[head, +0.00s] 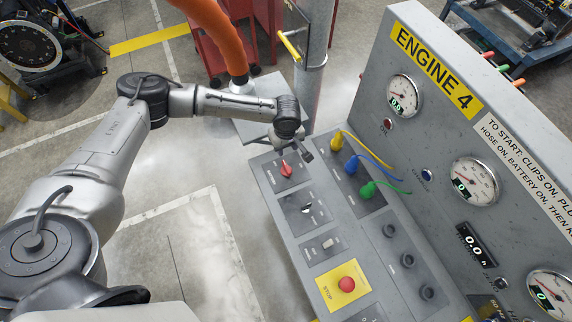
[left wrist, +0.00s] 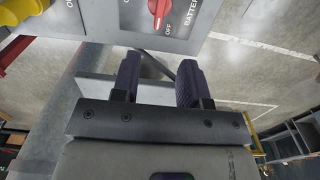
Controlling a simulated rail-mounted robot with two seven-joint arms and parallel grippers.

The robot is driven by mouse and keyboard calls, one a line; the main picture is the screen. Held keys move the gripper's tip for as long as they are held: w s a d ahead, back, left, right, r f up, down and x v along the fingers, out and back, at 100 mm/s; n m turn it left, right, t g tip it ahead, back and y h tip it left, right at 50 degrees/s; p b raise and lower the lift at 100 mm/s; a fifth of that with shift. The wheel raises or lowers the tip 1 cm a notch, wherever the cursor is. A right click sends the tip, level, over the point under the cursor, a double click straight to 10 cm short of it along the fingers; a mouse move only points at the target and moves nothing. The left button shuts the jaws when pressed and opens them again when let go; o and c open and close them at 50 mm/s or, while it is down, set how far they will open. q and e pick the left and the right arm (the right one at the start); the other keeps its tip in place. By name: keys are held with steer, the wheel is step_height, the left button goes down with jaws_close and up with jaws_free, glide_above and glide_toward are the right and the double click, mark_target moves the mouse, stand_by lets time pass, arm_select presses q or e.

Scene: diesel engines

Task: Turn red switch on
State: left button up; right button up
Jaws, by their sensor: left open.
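The red switch (head: 286,168) is a rotary knob on a dark plate at the far left end of the sloping grey control panel (head: 268,196). In the left wrist view the red switch (left wrist: 159,8) is cut by the top edge. The words BATTERY and OFF are beside it, OFF near its lower end. My left gripper (head: 300,152) is just beyond the switch at the panel's far end. In the left wrist view its two dark fingers (left wrist: 160,75) stand apart with nothing between them, not touching the switch. My right gripper is not in view.
Yellow, blue and green plugs with cables (head: 352,165) sit right of the switch. The panel also carries a black knob (head: 306,208), a small toggle (head: 328,243) and a red stop button (head: 346,284). A grey post (head: 313,70) stands behind my gripper.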

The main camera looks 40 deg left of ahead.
mark_target(286, 166)
arm_select(q)
step_height(286, 166, down, 14)
steer(key=shift+r, duration=0.2)
stand_by(0.4)
jaws_close()
stand_by(0.3)
